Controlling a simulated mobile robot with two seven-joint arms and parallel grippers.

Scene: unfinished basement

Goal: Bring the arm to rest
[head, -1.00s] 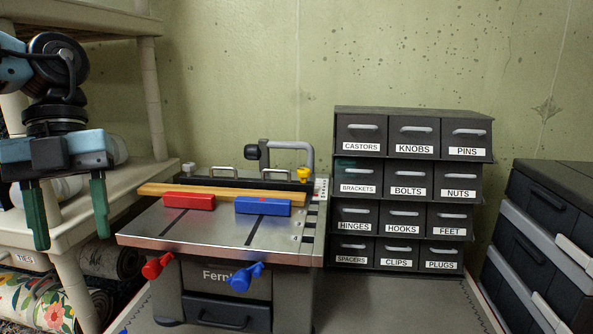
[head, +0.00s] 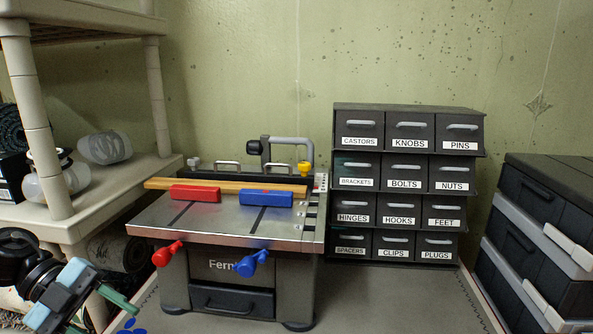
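My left gripper (head: 112,298) is low at the left edge of the head view, tilted, with its light-blue body and one green finger showing. That finger stands out near the upper end of the body, so the gripper looks open, and nothing shows held in it. My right gripper is not in view.
On the machine lie a wooden strip (head: 229,187), a red block (head: 195,194) and a blue block (head: 265,198); red (head: 166,254) and blue (head: 251,264) handles jut from its front. A labelled drawer cabinet (head: 408,185) stands right of it. A beige shelf (head: 110,205) stands left.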

